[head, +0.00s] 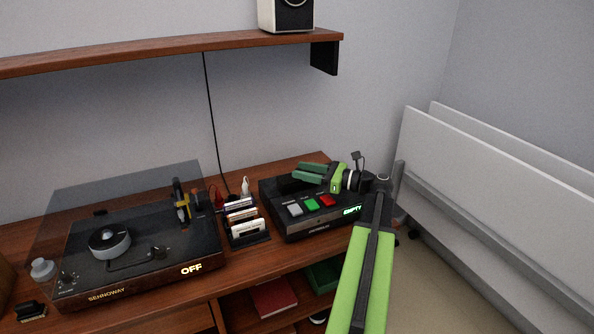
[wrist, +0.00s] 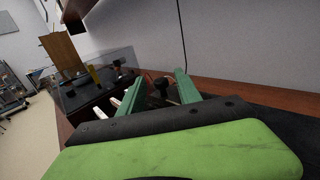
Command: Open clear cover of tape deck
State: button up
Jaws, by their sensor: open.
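The black tape deck (head: 285,220) sits at the right end of the wooden desk. It has grey, green and red buttons on top and a lit display (head: 352,210) reading EMPTY. My gripper (head: 297,171) is over the back part of the deck, its two green fingers pointing left and apart, with nothing seen held. I cannot make out the deck's clear cover; my gripper and arm hide part of the deck's top. In the wrist view the fingers of my gripper (wrist: 157,76) stand apart, with a small dark object (wrist: 160,88) showing between them.
A shelf (head: 180,52) with a speaker (head: 287,14) hangs above. White panels (head: 500,190) lean at right.

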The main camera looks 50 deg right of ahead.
jog(key=shift+x, duration=1.1)
grip_shut()
dwell(0.6)
